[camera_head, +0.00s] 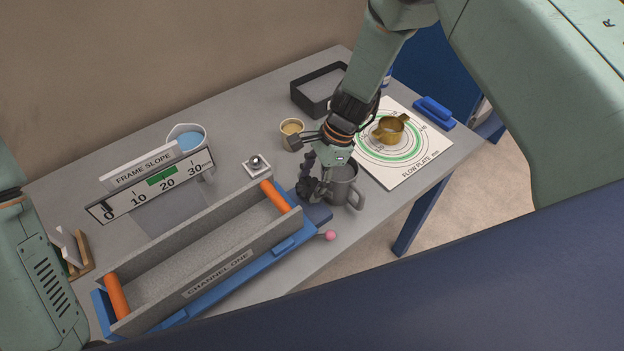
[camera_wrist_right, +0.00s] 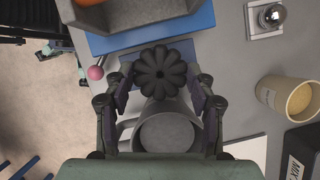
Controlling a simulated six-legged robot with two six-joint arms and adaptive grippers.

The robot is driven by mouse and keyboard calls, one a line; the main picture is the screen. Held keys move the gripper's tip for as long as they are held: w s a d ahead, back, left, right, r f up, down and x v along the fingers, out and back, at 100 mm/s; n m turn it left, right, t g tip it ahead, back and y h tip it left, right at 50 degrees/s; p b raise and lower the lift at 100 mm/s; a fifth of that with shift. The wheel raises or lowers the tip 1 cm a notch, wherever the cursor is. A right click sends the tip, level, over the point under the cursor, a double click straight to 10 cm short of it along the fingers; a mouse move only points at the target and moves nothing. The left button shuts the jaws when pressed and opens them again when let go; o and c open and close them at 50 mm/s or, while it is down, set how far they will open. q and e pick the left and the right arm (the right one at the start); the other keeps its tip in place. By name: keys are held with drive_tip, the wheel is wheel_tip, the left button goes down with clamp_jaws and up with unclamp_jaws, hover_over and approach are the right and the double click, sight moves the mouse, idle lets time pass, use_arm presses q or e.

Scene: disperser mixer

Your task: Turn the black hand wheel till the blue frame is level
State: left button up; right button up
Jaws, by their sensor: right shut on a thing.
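The black hand wheel (camera_head: 305,188) is at the right end of the blue frame (camera_head: 203,311). In the right wrist view the lobed wheel (camera_wrist_right: 160,72) sits between my fingers. My right gripper (camera_head: 316,176) is shut on the wheel, reaching from above; it also shows in the right wrist view (camera_wrist_right: 162,84). The frame carries a grey trough marked CHANNEL ONE (camera_head: 217,260) with orange rollers at both ends. The FRAME SLOPE scale (camera_head: 152,186) runs 0 to 30 with a green band near 20; a dark pointer appears near 0. My left gripper is out of view.
A grey mug (camera_head: 343,186) stands close beside the wheel, under my right gripper. A pink-tipped lever (camera_head: 330,235) sticks out nearby. A tan cup (camera_head: 291,129), a black tray (camera_head: 316,91) and a FLOW PLATE board (camera_head: 427,160) with a brass cup (camera_head: 390,130) stand farther back.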

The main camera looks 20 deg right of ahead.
drive_tip(key=shift+w+n, duration=0.15)
drive_tip(key=shift+n, duration=0.55)
drive_tip(key=shift+g, duration=0.3)
drive_tip(key=o, duration=1.2)
drive_tip(key=shift+c, duration=0.2)
drive_tip(key=v, duration=1.2)
